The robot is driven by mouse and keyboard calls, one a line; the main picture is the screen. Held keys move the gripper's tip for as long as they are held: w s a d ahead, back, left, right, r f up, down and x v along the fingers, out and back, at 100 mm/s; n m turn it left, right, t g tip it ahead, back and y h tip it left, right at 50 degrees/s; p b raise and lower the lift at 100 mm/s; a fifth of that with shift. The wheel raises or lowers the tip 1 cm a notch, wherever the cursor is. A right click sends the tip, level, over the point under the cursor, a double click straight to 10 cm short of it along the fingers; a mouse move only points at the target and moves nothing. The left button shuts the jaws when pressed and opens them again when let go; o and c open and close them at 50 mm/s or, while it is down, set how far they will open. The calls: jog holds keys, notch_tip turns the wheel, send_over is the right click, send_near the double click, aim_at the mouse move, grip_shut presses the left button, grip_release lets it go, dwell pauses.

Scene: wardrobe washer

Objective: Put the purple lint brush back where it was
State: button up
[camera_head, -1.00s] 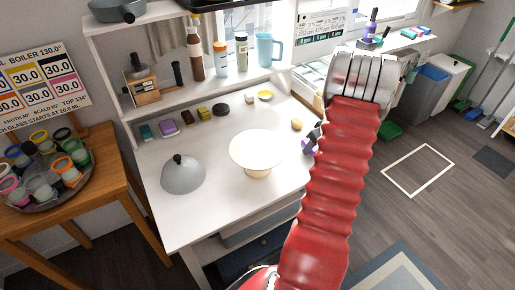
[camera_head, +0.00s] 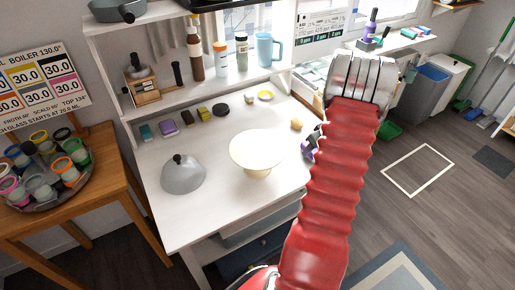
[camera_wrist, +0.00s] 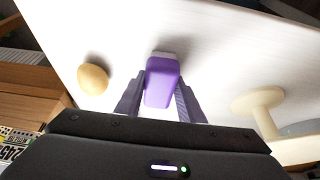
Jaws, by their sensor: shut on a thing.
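My gripper (camera_wrist: 160,80) is shut on the purple lint brush (camera_wrist: 163,88), with one dark finger on each side of it in the wrist view. The brush is a rounded purple block with a pale far end. It is over the white tabletop (camera_wrist: 225,40), with a shadow beside its pale end; I cannot tell whether it touches the top. In the head view my gripper is mostly hidden behind my red arm, at the table's right edge, where only dark and purple bits show.
A tan egg-shaped thing (camera_wrist: 93,79) lies left of the brush. A cream stand (camera_head: 257,150) and a grey dome lid (camera_head: 183,175) stand on the table. A row of small items, including a mauve block (camera_head: 168,128), lies along the back. The table's front is clear.

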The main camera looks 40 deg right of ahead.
jog(key=shift+f, duration=0.1)
jog(key=o, duration=1.2)
jog(key=shift+c, duration=0.2)
jog(key=shift+o, duration=0.3)
jog(key=shift+o, duration=1.2)
jog(key=shift+r, duration=4.9)
